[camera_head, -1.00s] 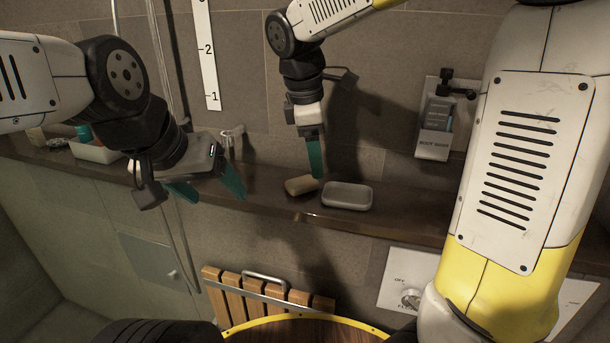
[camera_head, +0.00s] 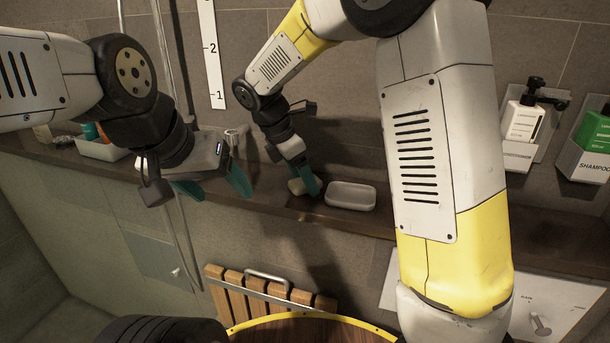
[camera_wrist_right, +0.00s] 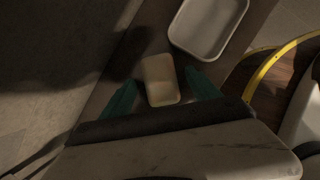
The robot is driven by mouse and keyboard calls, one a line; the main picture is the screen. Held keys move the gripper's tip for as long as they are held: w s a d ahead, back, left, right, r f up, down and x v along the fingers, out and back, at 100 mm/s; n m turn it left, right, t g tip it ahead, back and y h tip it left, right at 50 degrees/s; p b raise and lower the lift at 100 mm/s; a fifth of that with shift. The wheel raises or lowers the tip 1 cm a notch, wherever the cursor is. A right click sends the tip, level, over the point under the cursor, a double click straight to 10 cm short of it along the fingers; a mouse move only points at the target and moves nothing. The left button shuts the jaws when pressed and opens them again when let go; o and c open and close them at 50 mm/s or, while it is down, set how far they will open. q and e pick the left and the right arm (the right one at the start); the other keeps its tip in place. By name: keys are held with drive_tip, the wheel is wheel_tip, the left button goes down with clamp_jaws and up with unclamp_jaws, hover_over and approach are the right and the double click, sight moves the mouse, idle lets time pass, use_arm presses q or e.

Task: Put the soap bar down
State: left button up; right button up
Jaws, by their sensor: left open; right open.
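The pale cream soap bar (camera_head: 295,187) lies on the dark shelf, just left of the light grey soap dish (camera_head: 351,196) and apart from it. My right gripper (camera_head: 309,184) is at the soap, its teal finger partly covering it in the head view. In the right wrist view the soap bar (camera_wrist_right: 160,79) lies between the two open teal fingers, with gaps at its sides, and the empty dish (camera_wrist_right: 207,27) is beyond it. My left gripper (camera_head: 212,186) is open and empty in front of the shelf at the left.
A white tray (camera_head: 101,149) with small items stands at the shelf's left end. Dispensers (camera_head: 523,123) hang on the wall at the right. A slatted wooden seat (camera_head: 237,302) is below the shelf. My right arm hides part of the shelf.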

drive_tip(key=shift+f, duration=0.1)
drive_tip(key=shift+c, duration=0.4)
drive_tip(key=c, duration=1.4)
clamp_jaws()
drive_tip(key=shift+r, duration=0.2)
